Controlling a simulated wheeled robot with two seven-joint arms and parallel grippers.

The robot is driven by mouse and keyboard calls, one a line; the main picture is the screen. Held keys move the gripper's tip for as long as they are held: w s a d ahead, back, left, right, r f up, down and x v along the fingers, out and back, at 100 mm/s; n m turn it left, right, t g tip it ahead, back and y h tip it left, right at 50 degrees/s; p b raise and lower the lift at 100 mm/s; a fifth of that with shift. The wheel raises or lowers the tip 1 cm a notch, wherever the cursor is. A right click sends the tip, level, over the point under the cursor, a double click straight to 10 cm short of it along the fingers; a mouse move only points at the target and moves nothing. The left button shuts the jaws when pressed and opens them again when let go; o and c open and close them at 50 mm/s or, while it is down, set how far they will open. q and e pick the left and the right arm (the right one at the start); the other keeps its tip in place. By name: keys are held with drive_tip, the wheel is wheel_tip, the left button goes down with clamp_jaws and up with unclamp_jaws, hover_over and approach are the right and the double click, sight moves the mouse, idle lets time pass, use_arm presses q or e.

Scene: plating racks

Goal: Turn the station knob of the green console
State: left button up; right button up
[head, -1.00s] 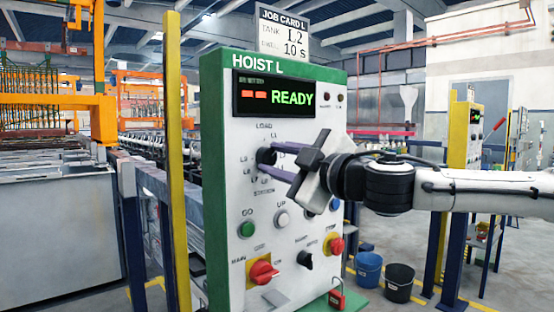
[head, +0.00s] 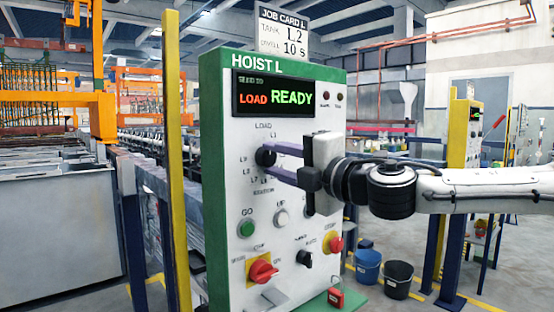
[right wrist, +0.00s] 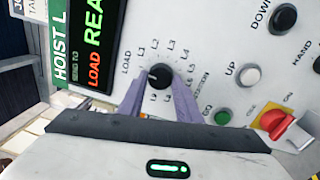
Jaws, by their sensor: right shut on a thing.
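The green-framed console (head: 222,200), headed HOIST L, stands upright in the middle of the head view. Its black station knob (head: 264,157) sits among labels such as LOAD, L1 and L2. My right gripper (head: 272,160) reaches in from the right with its two purple fingers shut on the knob. In the right wrist view the knob (right wrist: 160,76) shows between the fingertips, its white mark towards the LOAD side. The display (head: 277,95) reads LOAD in red and READY in green. A job card (head: 283,32) on top reads TANK L2, 10 S. My left gripper is not in view.
Below the knob are a green GO button (head: 246,228), a white UP button (head: 281,218), a red rotary switch (head: 262,271) and a red stop button (head: 336,244). A yellow post (head: 174,160) stands left of the console. Two buckets (head: 368,265) stand on the floor at right.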

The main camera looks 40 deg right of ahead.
drive_tip(key=shift+n, duration=0.4)
drive_tip(key=o, duration=1)
drive_tip(key=shift+o, duration=0.2)
drive_tip(key=shift+s, duration=0.1)
drive_tip(key=shift+s+d, duration=0.15)
drive_tip(key=shift+s, duration=0.45)
drive_tip(key=s+b, duration=0.1)
drive_tip(key=s, duration=0.8)
drive_tip(key=shift+d+f, duration=0.3)
drive_tip(key=shift+f, duration=0.05)
drive_tip(key=shift+w, duration=0.1)
